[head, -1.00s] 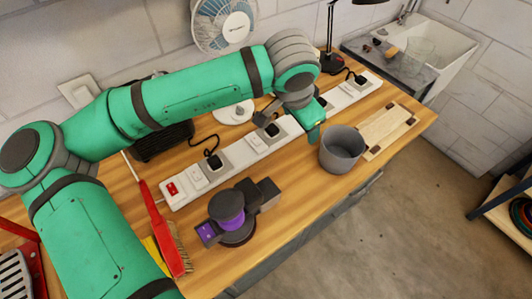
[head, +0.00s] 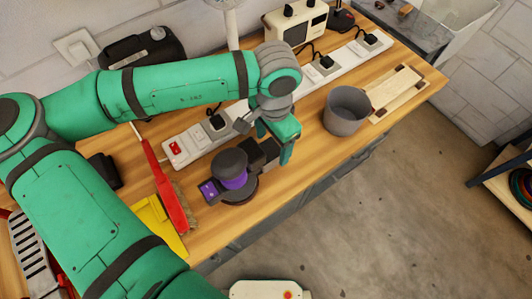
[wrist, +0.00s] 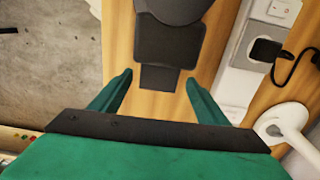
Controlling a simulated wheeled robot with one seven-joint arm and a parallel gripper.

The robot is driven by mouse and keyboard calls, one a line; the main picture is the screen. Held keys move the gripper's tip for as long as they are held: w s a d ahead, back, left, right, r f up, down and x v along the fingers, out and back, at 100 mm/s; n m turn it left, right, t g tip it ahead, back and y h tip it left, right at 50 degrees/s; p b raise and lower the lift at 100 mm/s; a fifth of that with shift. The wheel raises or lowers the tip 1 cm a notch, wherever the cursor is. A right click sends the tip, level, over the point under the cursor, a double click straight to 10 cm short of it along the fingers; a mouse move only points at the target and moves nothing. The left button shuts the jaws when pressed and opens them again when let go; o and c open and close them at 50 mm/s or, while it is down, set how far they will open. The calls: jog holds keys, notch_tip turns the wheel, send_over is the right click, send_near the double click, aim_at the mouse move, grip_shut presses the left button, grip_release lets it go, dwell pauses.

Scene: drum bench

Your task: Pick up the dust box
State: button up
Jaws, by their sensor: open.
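The dust box (head: 264,153) is the dark block at the right end of a black and purple sander (head: 232,180) on the wooden bench. In the wrist view the dust box (wrist: 168,42) is a dark, stepped block, and its narrow end lies between the fingertips as pictured. My gripper (head: 285,150) is open, pointing down at the dust box end. In the wrist view my gripper (wrist: 158,79) has a green finger on each side, with visible gaps to the block. In the head view my gripper partly hides the box's right end.
A white power strip (head: 275,90) with plugs runs behind the sander. A grey pot (head: 346,111) and a wooden board (head: 398,93) stand to the right. A red brush (head: 165,190) and yellow dustpan (head: 150,222) lie to the left. The bench's front edge is close.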

aim_at(275, 146)
jog(key=shift+d+f, duration=0.2)
jog(key=shift+f, duration=0.45)
jog(key=shift+d+f, duration=0.2)
jog(key=shift+f, duration=0.95)
jog(key=shift+w+a, duration=0.1)
jog(key=c, duration=1)
jog(key=shift+w+r, duration=0.1)
